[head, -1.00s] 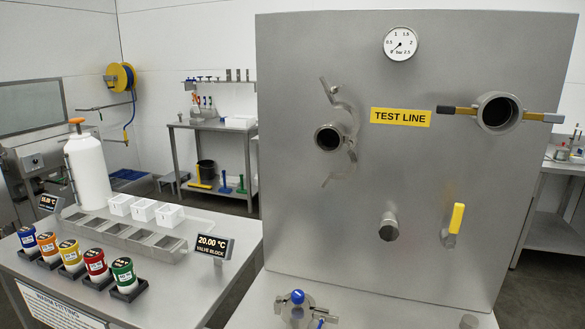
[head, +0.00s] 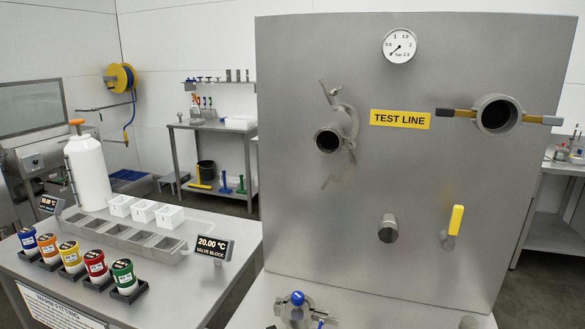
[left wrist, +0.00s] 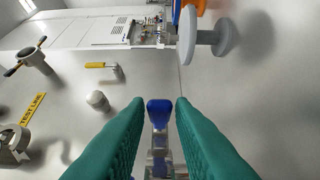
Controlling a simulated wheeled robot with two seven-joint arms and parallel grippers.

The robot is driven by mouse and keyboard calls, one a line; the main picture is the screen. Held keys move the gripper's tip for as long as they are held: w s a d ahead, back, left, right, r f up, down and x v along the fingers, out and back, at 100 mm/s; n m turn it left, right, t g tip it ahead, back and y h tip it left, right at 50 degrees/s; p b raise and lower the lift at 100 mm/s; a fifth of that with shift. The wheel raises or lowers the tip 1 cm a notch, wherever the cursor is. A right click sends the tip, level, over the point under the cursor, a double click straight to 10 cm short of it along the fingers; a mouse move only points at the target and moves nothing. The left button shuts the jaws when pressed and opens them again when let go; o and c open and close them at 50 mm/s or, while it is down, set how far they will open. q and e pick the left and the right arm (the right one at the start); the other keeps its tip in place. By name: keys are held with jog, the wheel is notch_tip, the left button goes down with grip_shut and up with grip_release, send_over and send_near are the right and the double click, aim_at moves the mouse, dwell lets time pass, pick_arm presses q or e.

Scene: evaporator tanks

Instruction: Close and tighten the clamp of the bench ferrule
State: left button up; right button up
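The bench clamp (head: 284,306) is at the bottom edge of the head view, on the bench in front of the steel panel. It is metal, with a blue knob (head: 297,298) on top and a second blue-tipped part at its right. Its lower part is cut off, so I cannot tell how far its halves are closed. In the left wrist view the blue knob (left wrist: 160,108) stands between the green fingers of my left gripper (left wrist: 160,103), with a narrow gap on each side. The left gripper is open. My right gripper is not identifiable in either view.
The steel panel (head: 300,230) carries a ferrule with a splayed clamp (head: 336,135), another port (head: 498,115), a capped stub (head: 388,229) and a yellow-handled valve (head: 455,222). A grey disc-ended thing (left wrist: 222,38) is near the top of the left wrist view.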

pick_arm(q)
grip_shut()
jog(key=t+p, duration=0.1)
jog(key=n+t+y+p, duration=0.1)
jog(key=shift+s+d+r+p, duration=0.25)
jog(key=shift+d+p, duration=0.1)
jog(key=shift+s+d+f+n+t+y+p, duration=0.1)
jog(key=shift+d+f+n+t+y+p, duration=0.15)
jog(key=shift+n+t+p, duration=0.2)
jog(key=shift+s+d+r+n+t+y+p, duration=0.15)
jog(key=shift+d+r+n+t+y+p, duration=0.1)
jog(key=shift+n+t+y+p, duration=0.4)
jog(key=shift+d+f+n+t+y, duration=0.1)
jog(key=shift+d+n+t+y, duration=0.2)
jog(key=shift+n+t, duration=0.15)
jog(key=shift+f+t, duration=0.15)
jog(key=shift+t, duration=0.2)
